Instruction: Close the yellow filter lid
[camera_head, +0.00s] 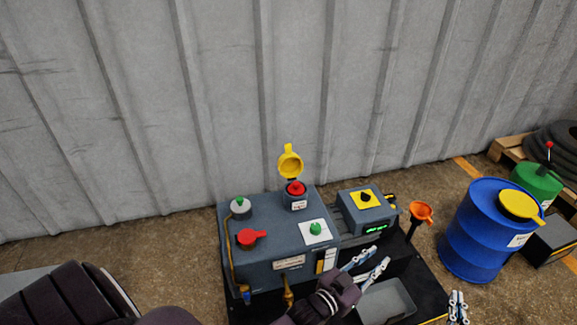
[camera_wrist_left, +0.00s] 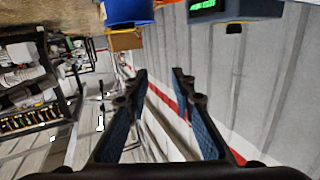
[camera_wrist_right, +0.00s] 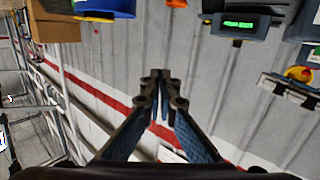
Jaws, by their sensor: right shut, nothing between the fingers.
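The yellow filter lid (camera_head: 290,162) stands raised at the back of the blue-grey machine (camera_head: 262,266), upright behind a red knob (camera_head: 296,188). My left gripper (camera_head: 380,256) is open and empty, in front of the control box and right of the machine, well apart from the lid. Its spread fingers also show in the left wrist view (camera_wrist_left: 160,73). My right gripper (camera_head: 458,294) is shut and empty at the lower right, in front of the blue drum. Its fingertips meet in the right wrist view (camera_wrist_right: 160,73).
A control box (camera_head: 366,212) with a black knob on a yellow plate stands right of the machine. An orange funnel (camera_head: 421,212) and a blue drum (camera_head: 485,235) stand to the right. The corrugated wall is close behind.

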